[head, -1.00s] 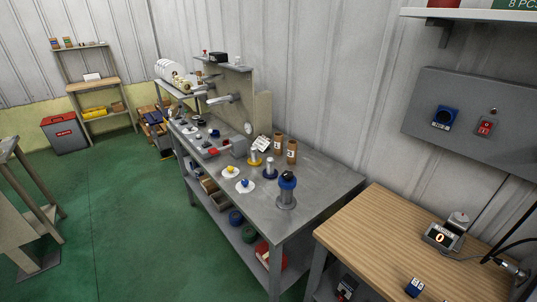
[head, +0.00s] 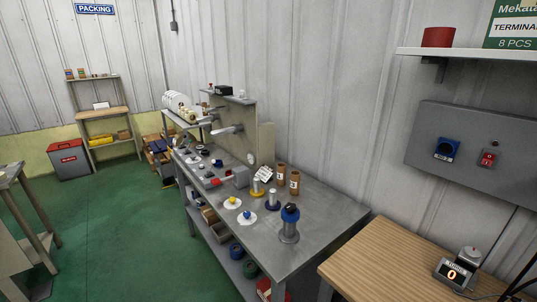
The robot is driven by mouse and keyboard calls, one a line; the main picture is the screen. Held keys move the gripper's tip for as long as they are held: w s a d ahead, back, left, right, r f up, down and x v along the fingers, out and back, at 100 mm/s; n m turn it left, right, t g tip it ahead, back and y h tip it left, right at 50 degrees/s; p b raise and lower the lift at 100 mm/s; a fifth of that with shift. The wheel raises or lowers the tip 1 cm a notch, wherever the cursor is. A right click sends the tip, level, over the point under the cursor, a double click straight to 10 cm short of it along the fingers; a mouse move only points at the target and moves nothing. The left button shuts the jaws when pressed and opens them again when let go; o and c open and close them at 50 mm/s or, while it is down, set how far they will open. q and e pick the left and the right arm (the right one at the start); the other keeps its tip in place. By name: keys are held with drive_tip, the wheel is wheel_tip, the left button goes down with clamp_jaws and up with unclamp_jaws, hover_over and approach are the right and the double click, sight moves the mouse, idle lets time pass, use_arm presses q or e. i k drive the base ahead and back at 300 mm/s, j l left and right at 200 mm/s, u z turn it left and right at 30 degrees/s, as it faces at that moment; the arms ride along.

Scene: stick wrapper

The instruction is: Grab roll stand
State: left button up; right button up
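Several small upright stands are on the grey metal workbench (head: 335,215) in the head view. The nearest is a grey stand with a blue and black top (head: 289,225) by the bench's front right corner. I cannot tell which of these is the roll stand. Neither of my grippers is in view.
Two brown cylinders (head: 294,183) stand behind the stands, near the wall. White discs with yellow and blue knobs (head: 232,203) lie left of them. A wooden table (head: 385,268) is at right. Green floor (head: 125,235) is clear at left.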

sight(289, 235)
drive_tip(key=k+z, duration=0.15)
drive_tip(key=z, duration=0.2)
drive_tip(key=k+l+z, duration=0.15)
drive_tip(key=z, duration=0.2)
drive_tip(key=k+l+z, duration=0.15)
drive_tip(key=z, duration=0.2)
